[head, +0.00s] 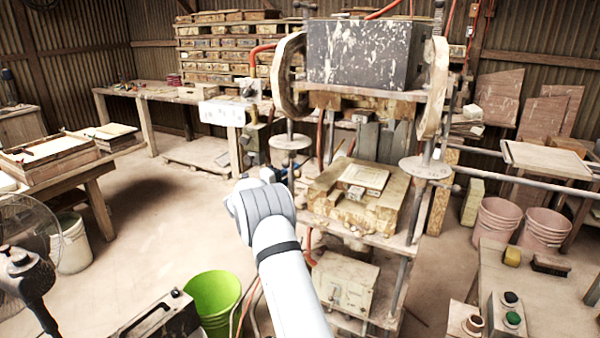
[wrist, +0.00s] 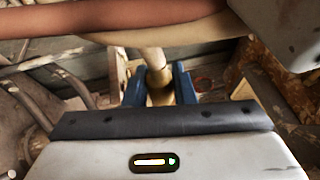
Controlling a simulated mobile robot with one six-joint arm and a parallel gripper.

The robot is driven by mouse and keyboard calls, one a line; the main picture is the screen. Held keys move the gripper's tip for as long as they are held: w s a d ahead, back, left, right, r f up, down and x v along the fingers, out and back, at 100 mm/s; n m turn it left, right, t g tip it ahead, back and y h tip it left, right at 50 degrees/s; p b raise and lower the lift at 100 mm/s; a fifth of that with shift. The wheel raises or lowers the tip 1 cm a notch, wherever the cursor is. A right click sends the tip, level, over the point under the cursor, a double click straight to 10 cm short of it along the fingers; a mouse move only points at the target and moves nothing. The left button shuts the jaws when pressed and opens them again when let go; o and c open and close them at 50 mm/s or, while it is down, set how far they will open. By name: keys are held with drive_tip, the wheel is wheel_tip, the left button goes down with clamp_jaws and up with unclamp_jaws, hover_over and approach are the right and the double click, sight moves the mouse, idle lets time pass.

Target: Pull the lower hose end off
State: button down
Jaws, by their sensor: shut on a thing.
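In the wrist view, my gripper (wrist: 160,87) has its two blue fingers closed on a pale tan hose end (wrist: 154,62), one finger on each side. The hose end runs up and away between the fingers, and whether it still sits on a fitting is hidden. In the head view, my white arm reaches to the left side of the tile press (head: 365,55). My gripper is mostly hidden behind the arm there. A red hose (head: 262,50) curves at the press's upper left.
A thick reddish-brown hose (wrist: 130,17) crosses close above the fingers in the wrist view. Thinner grey hoses (wrist: 40,108) lie to the left. A green bucket (head: 213,294) stands on the floor left of my arm. Open floor lies further left.

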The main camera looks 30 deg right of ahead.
drive_tip(key=c, duration=1.4)
unclamp_jaws()
drive_tip(key=shift+w+f, duration=0.1)
drive_tip(key=shift+w, duration=0.1)
drive_tip(key=shift+o, duration=1)
drive_tip(key=shift+s, duration=0.1)
drive_tip(key=shift+a, duration=0.1)
drive_tip(key=shift+a, duration=0.2)
drive_tip(key=b+v, duration=0.1)
drive_tip(key=v, duration=0.6)
drive_tip(key=shift+a+b, duration=0.15)
drive_tip(key=shift+b, duration=0.2)
drive_tip(key=shift+s, duration=0.1)
